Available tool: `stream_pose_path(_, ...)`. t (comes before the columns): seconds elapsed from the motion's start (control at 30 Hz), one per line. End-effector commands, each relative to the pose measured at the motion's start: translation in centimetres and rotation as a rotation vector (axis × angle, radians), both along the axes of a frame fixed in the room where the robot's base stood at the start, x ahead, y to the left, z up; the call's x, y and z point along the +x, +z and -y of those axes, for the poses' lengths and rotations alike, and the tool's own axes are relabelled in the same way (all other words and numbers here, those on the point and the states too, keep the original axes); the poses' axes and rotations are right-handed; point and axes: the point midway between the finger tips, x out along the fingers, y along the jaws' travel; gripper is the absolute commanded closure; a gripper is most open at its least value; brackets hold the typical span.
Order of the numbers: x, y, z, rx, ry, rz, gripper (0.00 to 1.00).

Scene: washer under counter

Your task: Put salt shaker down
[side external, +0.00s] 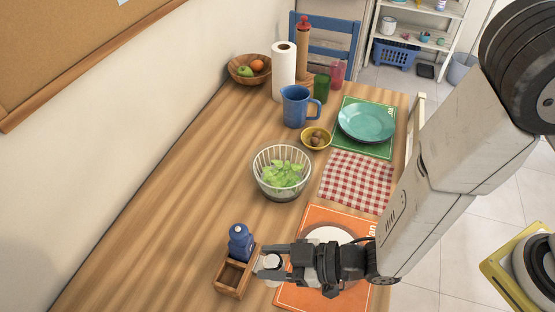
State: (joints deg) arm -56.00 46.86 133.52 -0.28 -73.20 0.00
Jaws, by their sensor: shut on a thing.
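My gripper (270,262) reaches in from the right, low over the near part of the wooden table. It is shut on a small white salt shaker (272,262), which is partly hidden by the fingers. The shaker is just right of a small wooden caddy (229,291). A blue shaker (240,242) stands in the caddy's far compartment; the near compartment looks empty. I cannot tell whether the salt shaker touches the table or the caddy.
An orange placemat (318,218) with a white plate (327,236) lies under and beside my wrist. A glass salad bowl (282,173) stands farther back, near a checkered cloth (357,181). A blue jug (296,107) and paper roll (283,71) stand behind. The table left of the caddy is clear.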

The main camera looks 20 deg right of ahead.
Motion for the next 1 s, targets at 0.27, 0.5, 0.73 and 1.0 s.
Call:
stream_pose_path(0.27,2.8,-1.8,-2.9,0.001,-0.001,0.001,1.0)
stream_pose_path(0.5,4.6,-4.2,-4.7,0.0,-0.001,-0.001,1.0)
stream_pose_path(0.73,5.8,-6.3,-5.9,0.0,-0.001,-0.001,1.0)
stream_pose_path(1.0,6.2,-6.9,-6.4,0.001,-0.001,0.001,1.0)
